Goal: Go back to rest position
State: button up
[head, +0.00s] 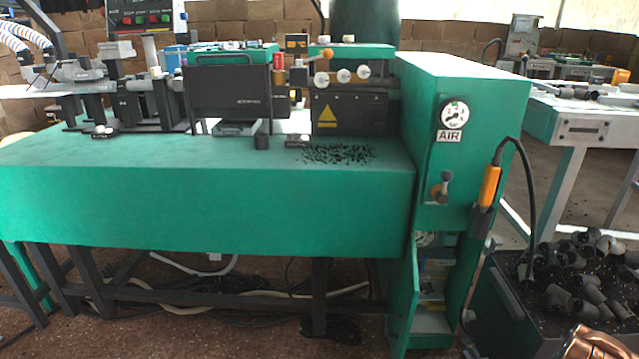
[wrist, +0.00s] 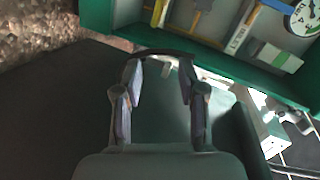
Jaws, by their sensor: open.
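My gripper (wrist: 160,80) shows in the wrist view with its two fingers spread apart. No object is clearly held between them. A thin dark curved strip, which I cannot identify, spans the view at the fingertips. Beyond the fingers is a green cabinet edge (wrist: 225,66) with shelf contents above it. In the head view I do not see my gripper's fingers.
An orange-handled tool (head: 489,187) with a black hose hangs at the cabinet's right side. An open compartment (head: 432,325) is below. Black bits (head: 340,154) lie on the machine top. A dark bin (head: 505,310) of grey pipe pieces stands at the lower right.

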jog(key=w+a+r+n+g+p, duration=0.15)
jog(key=r+p, duration=0.25)
jog(key=r, duration=0.5)
jog(key=a+r+n+g+h+p, duration=0.1)
jog(key=r+n+g+p, duration=0.2)
jog(key=r, duration=0.6)
jog(key=w+a+r+n+g+p, duration=0.15)
jog(key=r+p, duration=0.25)
jog(key=r, duration=0.5)
jog(key=s+a+r+n+g+p, duration=0.1)
jog(key=s+a+r+g+p, duration=0.15)
jog(key=r, duration=0.35)
jog(key=s+a+r+n+g+p, duration=0.1)
jog(key=s+a+r+p, duration=0.15)
jog(key=r, duration=0.45)
jog(key=s+a+r+n+g+p, duration=0.2)
jog(key=s+a+r+p, duration=0.25)
jog(key=s+r, duration=0.4)
jog(key=s+a+r+n+g+p, duration=0.1)
jog(key=s+a+r+p, duration=0.3)
jog(key=s+a+r, duration=0.45)
jog(key=s+a+r+n+g+p, duration=0.2)
jog(key=s+a+r+p, duration=0.2)
jog(key=s+r, duration=0.4)
jog(key=s+a+r+n+g+y+p, duration=0.1)
jog(key=s+a+r+p, duration=0.3)
jog(key=s+r, duration=0.4)
jog(key=s+g, duration=0.1)
jog(key=s, duration=0.4)
jog(key=shift+a+n, duration=0.4)
